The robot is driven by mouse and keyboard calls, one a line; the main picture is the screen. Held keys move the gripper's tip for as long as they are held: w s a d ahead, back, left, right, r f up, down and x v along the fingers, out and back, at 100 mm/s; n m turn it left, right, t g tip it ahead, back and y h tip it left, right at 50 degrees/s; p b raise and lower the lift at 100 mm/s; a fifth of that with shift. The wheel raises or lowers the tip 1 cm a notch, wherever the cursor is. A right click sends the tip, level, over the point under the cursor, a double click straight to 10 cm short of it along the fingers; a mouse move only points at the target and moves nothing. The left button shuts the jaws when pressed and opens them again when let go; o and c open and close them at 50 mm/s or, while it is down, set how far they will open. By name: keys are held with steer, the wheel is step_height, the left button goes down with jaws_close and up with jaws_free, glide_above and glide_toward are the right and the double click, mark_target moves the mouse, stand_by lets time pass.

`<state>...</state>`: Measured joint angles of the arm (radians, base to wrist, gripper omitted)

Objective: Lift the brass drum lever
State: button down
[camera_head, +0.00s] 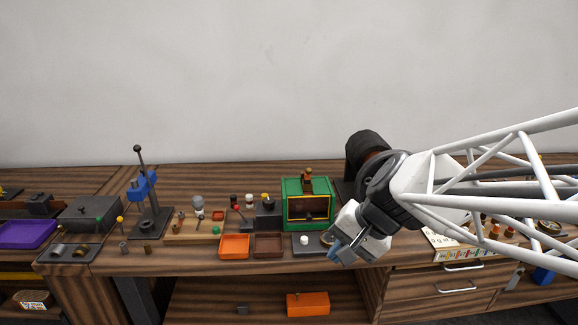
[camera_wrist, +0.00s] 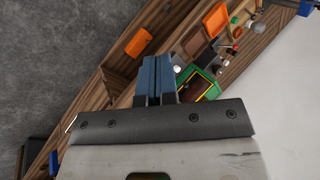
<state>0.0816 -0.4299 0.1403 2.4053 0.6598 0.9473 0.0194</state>
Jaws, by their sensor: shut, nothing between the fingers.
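My gripper (camera_head: 338,253) is shut and empty, above the front part of the bench to the right of the green box. In the wrist view its two blue fingers (camera_wrist: 156,78) stand side by side, touching. I cannot make out a brass drum lever for certain in either view. A large dark drum-like thing (camera_head: 367,147) stands behind my wrist, and its lower part is hidden by my arm. The green box (camera_head: 291,184) with a dark yellow-edged opening stands just left of my gripper; it also shows beyond the fingers in the wrist view (camera_wrist: 210,92).
On the bench, left of the green box, are an orange tray (camera_head: 234,246), a brown tray (camera_head: 268,245) and a blue lever press (camera_head: 143,187). An orange block (camera_head: 307,304) lies on the lower shelf. Drawers (camera_head: 455,280) are below right. Air above the bench's left is free.

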steer(key=w+m+t+y, duration=0.2)
steer(key=w+m+y, duration=0.15)
steer(key=w, duration=0.65)
steer(key=m+t, duration=0.8)
steer(key=m, duration=0.5)
glide_toward(307, 171)
steer(key=s+d+f, duration=0.1)
steer(key=s+d, duration=0.1)
steer(key=d, duration=0.2)
steer(key=shift+w+a+n, duration=0.1)
steer(key=shift+w+n, duration=0.15)
steer(key=shift+a, duration=0.1)
steer(key=shift+x, duration=4.95)
